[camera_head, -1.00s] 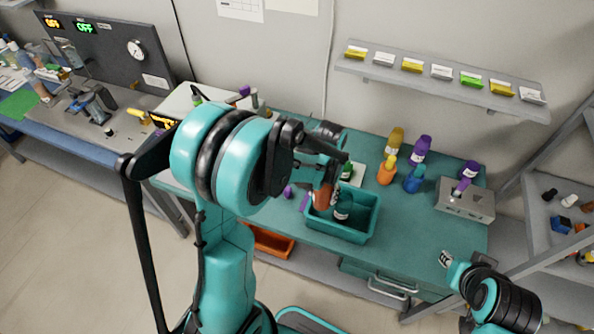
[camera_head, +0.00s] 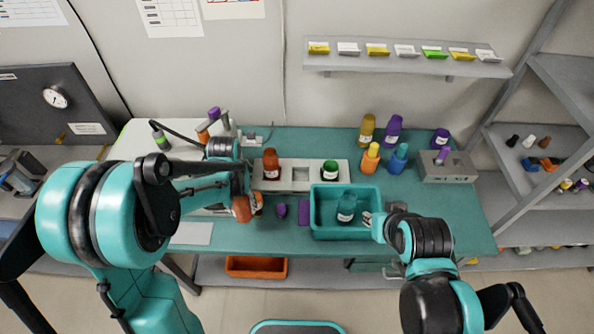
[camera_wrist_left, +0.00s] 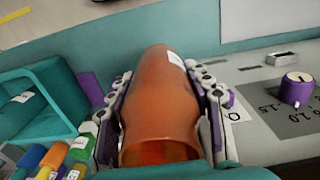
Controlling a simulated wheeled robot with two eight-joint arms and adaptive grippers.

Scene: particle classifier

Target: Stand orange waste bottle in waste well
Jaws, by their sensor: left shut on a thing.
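My left gripper (camera_head: 246,192) is shut on an orange bottle (camera_head: 240,208), left of the teal bin. In the left wrist view my left gripper (camera_wrist_left: 163,95) has a finger on each side of the bottle (camera_wrist_left: 160,100), whose open-looking end faces the camera. A grey block (camera_head: 300,186) with wells stands behind; its middle well looks empty, a brown-orange bottle (camera_head: 271,165) is at its left and a green-capped bottle (camera_head: 331,170) at its right. I cannot tell which well is for waste. My right gripper (camera_head: 396,207) is by the bin's right side; its fingers are unclear.
Several bottles stand at the back right beside a grey holder (camera_head: 447,173). A purple knob (camera_wrist_left: 297,88) shows in the left wrist view. Small purple items (camera_head: 304,212) lie left of the bin.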

